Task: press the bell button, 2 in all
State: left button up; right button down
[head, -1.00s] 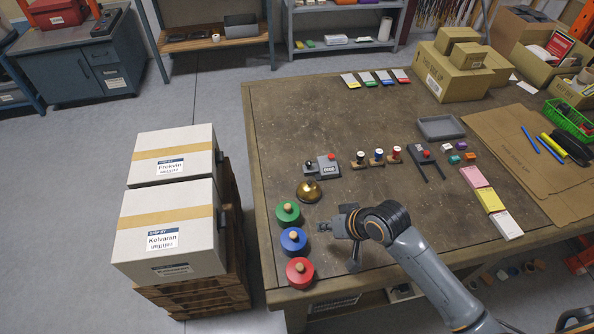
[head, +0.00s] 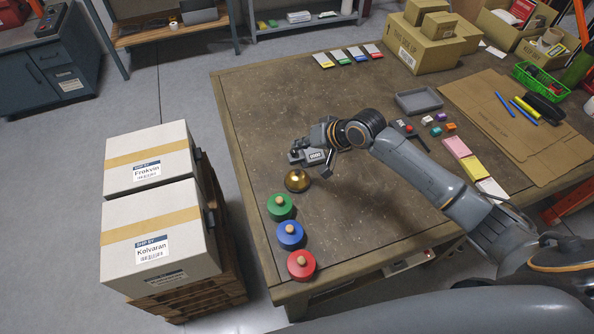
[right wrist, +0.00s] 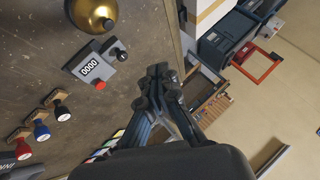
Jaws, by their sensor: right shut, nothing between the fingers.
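The gold dome bell (head: 297,181) with its small top button stands on the table near its left edge, behind the green knobbed disc. It also shows at the top of the right wrist view (right wrist: 92,13). My right gripper (head: 298,151) is shut and empty. In the head view it appears just behind the bell, over the grey counter box (head: 316,157), which it partly covers. In the right wrist view its closed fingers (right wrist: 160,76) are clear of the bell. My left gripper is not in view.
Green (head: 280,207), blue (head: 291,236) and red (head: 301,266) knobbed discs line the table's left edge in front of the bell. Several stamps (right wrist: 40,131) stand beyond the counter box (right wrist: 95,68). Cartons (head: 107,219) stand left of the table.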

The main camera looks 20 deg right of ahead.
jog(key=b, duration=0.8)
send_over(300, 173)
notch_tip(300, 173, down, 7)
jog(key=shift+r, duration=0.15)
jog(key=shift+f, duration=0.85)
jog(key=shift+f, duration=0.2)
jog(key=shift+f, duration=0.25)
